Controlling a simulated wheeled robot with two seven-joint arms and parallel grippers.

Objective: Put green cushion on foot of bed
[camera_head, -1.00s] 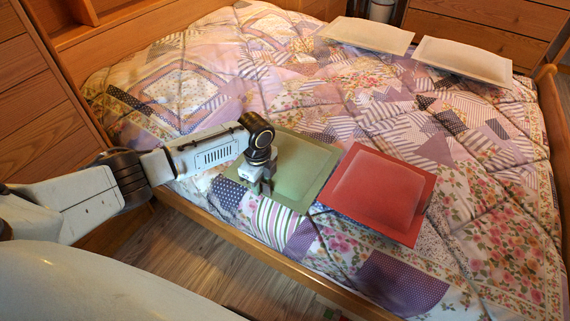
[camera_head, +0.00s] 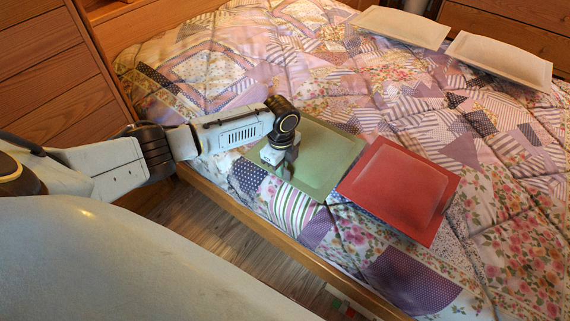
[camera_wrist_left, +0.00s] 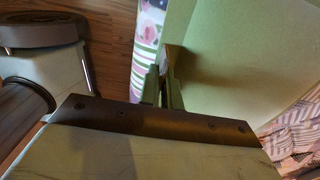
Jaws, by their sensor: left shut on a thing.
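The green cushion (camera_head: 325,158) lies on the patchwork quilt near the bed's near-left edge, beside the red cushion. My left gripper (camera_head: 288,168) is over its left part and shut on its edge. In the left wrist view the green cushion (camera_wrist_left: 235,65) fills the upper right, and the fingers of my left gripper (camera_wrist_left: 165,90) pinch its edge. Whether the cushion is lifted off the quilt I cannot tell. The bed (camera_head: 400,110) fills most of the head view. My right gripper is not in view.
A red cushion (camera_head: 400,185) lies right of the green one, very close to it. Two pale cushions (camera_head: 403,26) (camera_head: 500,58) lie at the far side. A wooden bed rail (camera_head: 300,255) runs along the near edge. Drawers (camera_head: 50,75) stand at left. The quilt's middle is clear.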

